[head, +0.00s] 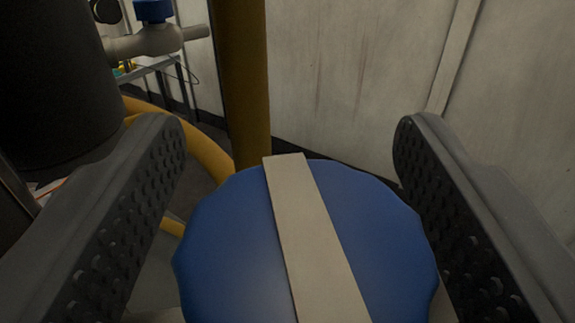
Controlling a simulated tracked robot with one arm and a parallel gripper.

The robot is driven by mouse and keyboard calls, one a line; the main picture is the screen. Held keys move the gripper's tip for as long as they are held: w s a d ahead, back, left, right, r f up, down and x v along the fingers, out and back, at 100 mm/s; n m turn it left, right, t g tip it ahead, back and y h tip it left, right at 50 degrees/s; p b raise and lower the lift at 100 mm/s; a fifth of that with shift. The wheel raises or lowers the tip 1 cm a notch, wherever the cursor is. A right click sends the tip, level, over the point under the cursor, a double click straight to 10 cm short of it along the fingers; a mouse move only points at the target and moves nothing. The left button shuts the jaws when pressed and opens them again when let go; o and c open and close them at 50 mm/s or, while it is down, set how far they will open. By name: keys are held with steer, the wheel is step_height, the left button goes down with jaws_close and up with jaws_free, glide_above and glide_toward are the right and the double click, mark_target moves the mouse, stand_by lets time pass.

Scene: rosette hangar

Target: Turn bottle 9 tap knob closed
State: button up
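A round blue knob (230,248) with a scalloped edge and a beige stripe (305,225) across its face fills the lower middle of the head view. The stripe runs from the knob's top edge down to the lower right. My gripper (287,150) is open, with one dark, dimpled finger on each side of the knob. A gap shows between the knob and each finger at the visible upper part; contact lower down cannot be told. No number is visible on the knob, and the body below it is mostly hidden.
A yellow post (240,80) stands just behind the knob, with a curved yellow pipe (205,152) beside it. A large dark cylinder (50,80) is at left. Behind it are a pale tap with a blue top (150,38) and a metal table (165,68). A pale wall (345,75) closes the back.

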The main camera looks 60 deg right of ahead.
steer(key=b+v, duration=0.1)
steer(key=v, duration=0.6)
steer(key=shift+a, duration=0.2)
steer(key=shift+s+f, duration=0.15)
stand_by(0.4)
